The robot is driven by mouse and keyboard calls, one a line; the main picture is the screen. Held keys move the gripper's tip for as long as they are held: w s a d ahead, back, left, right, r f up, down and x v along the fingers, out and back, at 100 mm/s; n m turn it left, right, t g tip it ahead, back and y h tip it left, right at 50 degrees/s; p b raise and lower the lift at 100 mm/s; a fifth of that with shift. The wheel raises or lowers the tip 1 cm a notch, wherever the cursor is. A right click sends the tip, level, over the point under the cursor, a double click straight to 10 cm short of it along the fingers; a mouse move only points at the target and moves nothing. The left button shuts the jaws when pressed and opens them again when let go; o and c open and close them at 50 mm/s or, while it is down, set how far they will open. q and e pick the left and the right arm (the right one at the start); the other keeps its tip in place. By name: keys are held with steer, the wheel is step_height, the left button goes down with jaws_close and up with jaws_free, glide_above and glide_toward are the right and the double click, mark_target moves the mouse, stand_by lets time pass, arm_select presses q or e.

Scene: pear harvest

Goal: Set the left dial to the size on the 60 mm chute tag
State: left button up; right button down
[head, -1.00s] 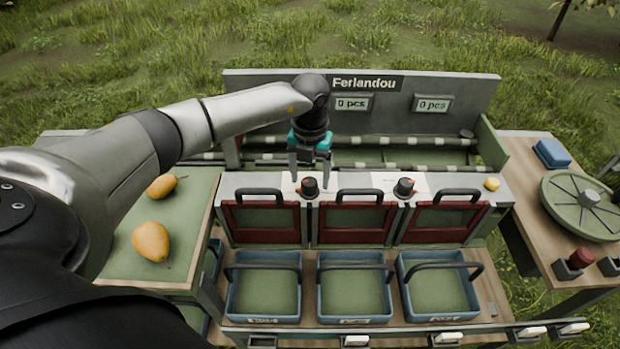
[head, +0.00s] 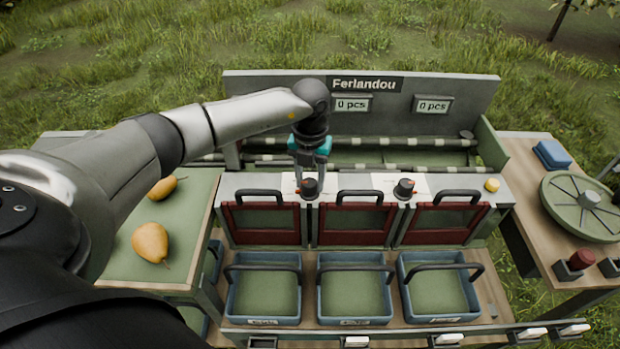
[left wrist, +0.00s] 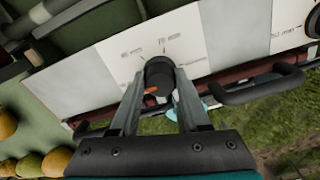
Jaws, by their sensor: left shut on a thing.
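The left dial (head: 310,189) is a black knob with an orange mark, on a white plate above the red-framed chutes. My left gripper (head: 309,181) is shut on it from above. In the left wrist view the dial (left wrist: 160,76) sits between the two fingers, its orange mark facing the gripper side. Size labels (left wrist: 168,40) are printed on the plate around it; they are small and blurred. The right dial (head: 404,187) stands apart, untouched. Tags (head: 263,321) on the blue crates are too small to read. My right gripper is not in view.
Three blue crates (head: 234,300) with raised handles stand below the chutes (head: 267,240). Two pears (head: 150,243) lie on the green table at left. A yellow button (head: 492,185) and a round green disc (head: 588,207) are at right. Two displays read 0 pcs.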

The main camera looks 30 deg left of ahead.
arm_select(q)
jaws_close()
steer(key=m+b, duration=0.1)
steer(key=m, duration=0.4)
steer(key=shift+w, duration=0.1)
steer(key=m+b, duration=0.2)
steer(key=m, duration=0.4)
steer(key=shift+d+r+m, duration=0.1)
steer(key=shift+d+m, duration=0.05)
steer(key=shift+m, duration=0.25)
stand_by(0.4)
steer(key=o, duration=1.1)
jaws_free()
